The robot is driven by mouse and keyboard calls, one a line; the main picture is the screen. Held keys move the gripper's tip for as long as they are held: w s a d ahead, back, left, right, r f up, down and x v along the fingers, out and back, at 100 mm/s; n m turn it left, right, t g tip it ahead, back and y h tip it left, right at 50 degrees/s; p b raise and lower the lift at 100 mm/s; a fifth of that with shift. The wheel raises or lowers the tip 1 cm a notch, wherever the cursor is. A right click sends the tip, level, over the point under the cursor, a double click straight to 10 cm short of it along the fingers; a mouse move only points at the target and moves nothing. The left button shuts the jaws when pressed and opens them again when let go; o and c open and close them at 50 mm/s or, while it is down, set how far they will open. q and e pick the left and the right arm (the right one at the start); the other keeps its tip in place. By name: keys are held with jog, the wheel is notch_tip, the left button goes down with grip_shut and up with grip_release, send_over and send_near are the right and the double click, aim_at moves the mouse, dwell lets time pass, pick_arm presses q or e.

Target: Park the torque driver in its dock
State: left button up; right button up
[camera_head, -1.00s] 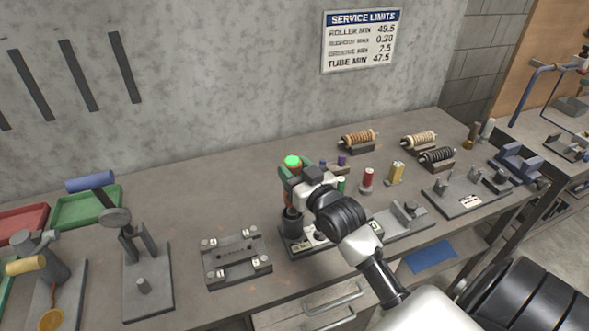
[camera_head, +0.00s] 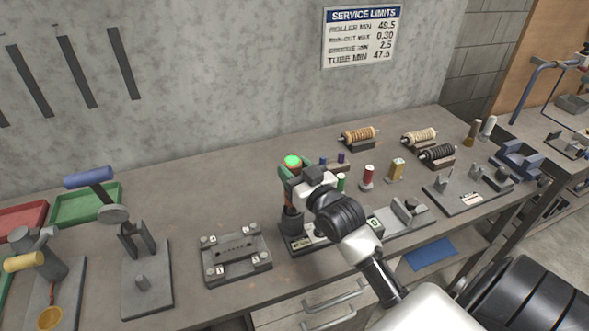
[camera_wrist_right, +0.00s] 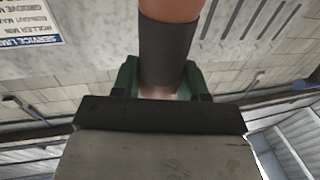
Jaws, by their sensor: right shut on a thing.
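The torque driver (camera_head: 292,161) stands upright, with a bright green top and an orange body. My right gripper (camera_head: 291,181) is shut around its body. In the right wrist view, the driver's orange and dark grey barrel (camera_wrist_right: 165,50) sits between the green fingers (camera_wrist_right: 160,85). Below the gripper is a dark round part (camera_head: 292,223) over a dark base plate (camera_head: 298,244) with a small display. I cannot tell whether this part is the dock's cup or the driver's lower end, nor whether the driver is fully seated. My left gripper is not in view.
A grey fixture plate (camera_head: 236,254) with corner posts lies left of the driver. Red (camera_head: 367,177), green and yellow (camera_head: 396,169) small parts stand to the right. Wound rollers (camera_head: 359,138) lie behind. Metal stands and trays (camera_head: 86,205) fill the left end.

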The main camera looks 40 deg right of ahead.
jog(key=shift+f+b, duration=1.45)
jog(key=shift+f, duration=0.85)
dwell(1.9)
